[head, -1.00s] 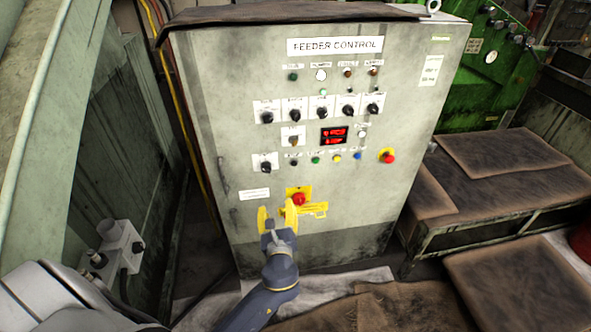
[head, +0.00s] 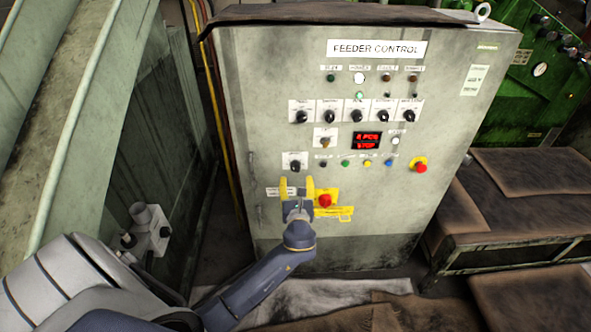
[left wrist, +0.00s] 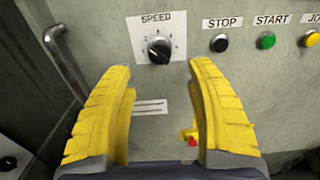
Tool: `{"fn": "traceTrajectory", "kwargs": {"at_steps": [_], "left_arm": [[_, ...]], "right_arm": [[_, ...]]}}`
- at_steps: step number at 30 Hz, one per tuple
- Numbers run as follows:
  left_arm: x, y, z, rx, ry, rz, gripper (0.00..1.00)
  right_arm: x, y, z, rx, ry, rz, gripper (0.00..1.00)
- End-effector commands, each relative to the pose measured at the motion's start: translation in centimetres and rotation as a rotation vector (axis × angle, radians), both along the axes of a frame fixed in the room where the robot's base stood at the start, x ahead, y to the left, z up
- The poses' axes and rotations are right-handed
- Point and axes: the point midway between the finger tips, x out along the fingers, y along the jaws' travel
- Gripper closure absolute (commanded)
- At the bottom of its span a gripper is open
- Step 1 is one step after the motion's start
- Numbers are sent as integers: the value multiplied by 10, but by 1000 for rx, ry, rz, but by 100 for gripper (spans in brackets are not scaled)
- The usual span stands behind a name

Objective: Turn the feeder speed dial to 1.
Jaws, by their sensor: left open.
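The feeder speed dial (head: 295,165) is a black knob on a white plate at the lower left of the cabinet's controls. In the left wrist view the knob (left wrist: 159,51) sits under the label SPEED, above and beyond the fingertips, roughly centred between them. A light mark shows on the knob, but I cannot read its setting for sure. My left gripper (head: 297,186) has yellow fingers, is open and empty, and is just below the dial, apart from it. The gripper (left wrist: 160,75) also shows in the left wrist view. My right gripper is not in view.
A red rotary switch on a yellow plate (head: 325,201) is close to the right of my left gripper. STOP (left wrist: 219,43) and START (left wrist: 266,41) buttons lie right of the dial. A metal handle (left wrist: 62,60) is at its left. A red emergency button (head: 420,167) is farther right.

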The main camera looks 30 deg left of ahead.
Motion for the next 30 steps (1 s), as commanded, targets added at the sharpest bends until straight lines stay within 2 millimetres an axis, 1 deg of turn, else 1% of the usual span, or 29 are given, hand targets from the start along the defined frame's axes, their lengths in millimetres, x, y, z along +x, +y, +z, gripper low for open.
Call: {"fn": "traceTrajectory", "kwargs": {"at_steps": [1,6,12,19,29,30], "left_arm": [[8,6,1,2,-1,1,45],[31,21,1,1,0,1,45],[49,34,0,0,0,2,45],[60,41,0,-1,-1,1,45],[61,42,0,-1,0,1,45],[61,42,0,-1,0,1,43]], "right_arm": [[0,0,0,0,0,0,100],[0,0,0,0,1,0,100],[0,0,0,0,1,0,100],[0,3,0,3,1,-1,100],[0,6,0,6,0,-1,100],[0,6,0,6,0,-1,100]]}}
